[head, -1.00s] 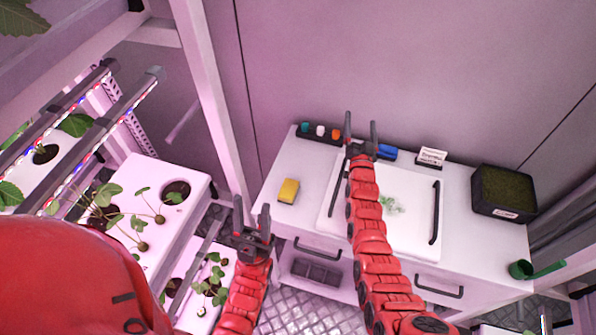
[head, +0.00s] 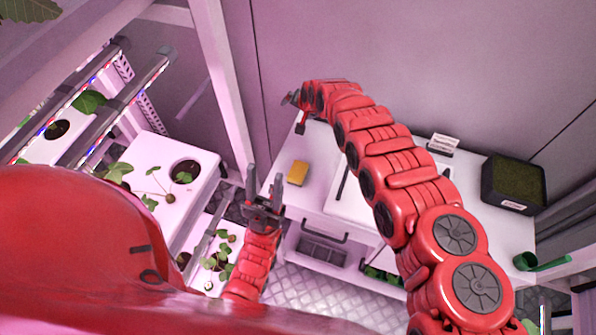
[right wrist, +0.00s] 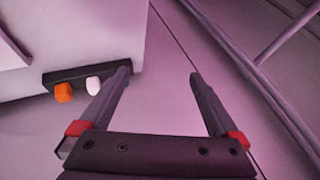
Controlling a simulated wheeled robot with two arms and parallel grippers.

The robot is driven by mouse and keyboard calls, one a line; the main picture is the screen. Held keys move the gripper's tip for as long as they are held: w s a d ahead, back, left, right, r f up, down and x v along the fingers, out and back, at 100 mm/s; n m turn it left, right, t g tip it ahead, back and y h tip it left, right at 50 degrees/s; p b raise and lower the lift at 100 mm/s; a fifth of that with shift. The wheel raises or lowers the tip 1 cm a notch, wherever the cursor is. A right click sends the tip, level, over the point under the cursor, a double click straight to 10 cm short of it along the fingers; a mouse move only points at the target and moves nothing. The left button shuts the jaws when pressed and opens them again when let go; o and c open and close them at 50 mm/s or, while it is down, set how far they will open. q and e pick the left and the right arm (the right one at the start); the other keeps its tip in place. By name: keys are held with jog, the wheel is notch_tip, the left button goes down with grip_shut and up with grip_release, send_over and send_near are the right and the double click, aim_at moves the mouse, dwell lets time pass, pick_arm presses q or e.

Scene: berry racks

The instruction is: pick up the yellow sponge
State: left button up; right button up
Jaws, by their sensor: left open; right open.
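The yellow sponge (head: 298,172) lies flat on the left part of the white worktop (head: 284,200). My left gripper (head: 264,175) is open and empty, pointing up, left of the sponge in the head view and apart from it. My right gripper (head: 291,99) is at the back left, above the sponge in the picture, near the wall. Its fingers are partly hidden by its own wrist in the head view. In the right wrist view my right gripper (right wrist: 160,72) is open with nothing between its fingers. The sponge is not in that view.
A dark holder (right wrist: 66,76) with an orange item (right wrist: 63,92) and a white item (right wrist: 94,83) is left of the right fingers. A black tray (head: 514,183), a small sign (head: 444,142) and a green scoop (head: 540,263) are at right. Plant racks stand left.

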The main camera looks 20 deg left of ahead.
jog(key=s+d+r+g+h, duration=0.2)
jog(key=s+r+g, duration=0.1)
jog(key=s, duration=0.5)
notch_tip(320, 180, up, 3)
jog(key=g+h, duration=0.2)
jog(key=h, duration=0.1)
send_over(298, 170)
jog(key=f+b, duration=0.4)
jog(key=f, duration=0.1)
jog(key=f+b, duration=0.2)
jog(key=shift+d+f+b, duration=0.15)
jog(key=shift+d+b, duration=0.15)
jog(key=shift+b, duration=0.1)
notch_tip(298, 170, down, 2)
jog(key=shift+d+f+p, duration=0.1)
jog(key=shift+f+p, duration=0.1)
jog(key=shift+p, duration=0.25)
jog(key=shift+w+f+p, duration=0.1)
jog(key=shift+f+p, duration=0.25)
jog(key=shift+f, duration=0.6)
jog(key=shift+a+f+p, duration=0.2)
jog(key=shift+f+p, duration=0.3)
jog(key=shift+p, duration=0.35)
jog(key=shift+a+f+p, duration=0.25)
jog(key=shift+f+p, duration=0.25)
jog(key=shift+f, duration=1.65)
